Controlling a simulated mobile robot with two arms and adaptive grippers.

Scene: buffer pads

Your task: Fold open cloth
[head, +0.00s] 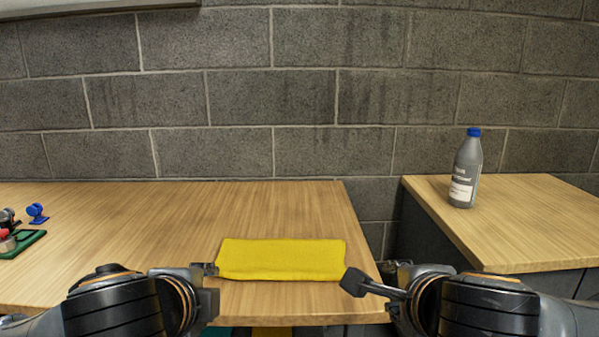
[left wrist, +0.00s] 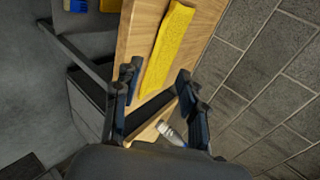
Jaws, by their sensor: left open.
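A yellow cloth (head: 281,260) lies flat on the wooden table near its front right, as a neat rectangle wider than it is deep. I cannot tell how many layers it has. In the left wrist view the cloth (left wrist: 166,48) shows as a long strip beyond the fingers. My left gripper (head: 207,284) is open beside the cloth's left end, with nothing between its fingers (left wrist: 158,74). My right gripper (head: 378,275) is just right of the cloth's right end, with its fingers spread and empty.
The wooden table (head: 120,225) is clear behind and left of the cloth. A green tray with small parts (head: 20,243) sits at the far left. A grey bottle with a blue cap (head: 465,172) stands on a separate wooden-topped surface (head: 530,220), across a gap.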

